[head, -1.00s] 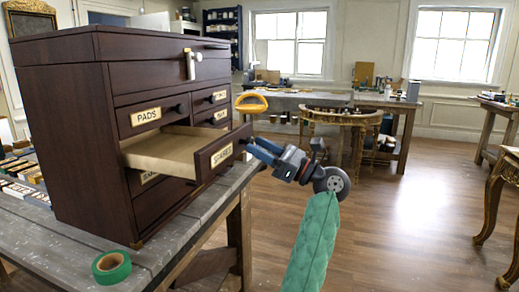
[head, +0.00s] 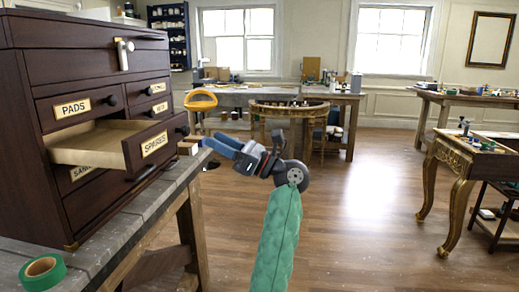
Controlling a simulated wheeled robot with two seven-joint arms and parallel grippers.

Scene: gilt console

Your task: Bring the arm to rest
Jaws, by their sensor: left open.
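My left gripper (head: 215,146) is in the middle of the head view, at the end of the arm in the green sleeve. Its blue fingers are open and empty. They point left toward the drawer marked SPARES (head: 150,146), a little apart from its dark knob. That drawer is pulled out of the dark wooden chest (head: 90,60) and its visible inside is bare. My right gripper is not in view.
The chest stands on a grey bench (head: 105,245), with a green tape roll (head: 42,271) at its front. A gilt console (head: 480,165) stands at the right. The wooden floor between is clear.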

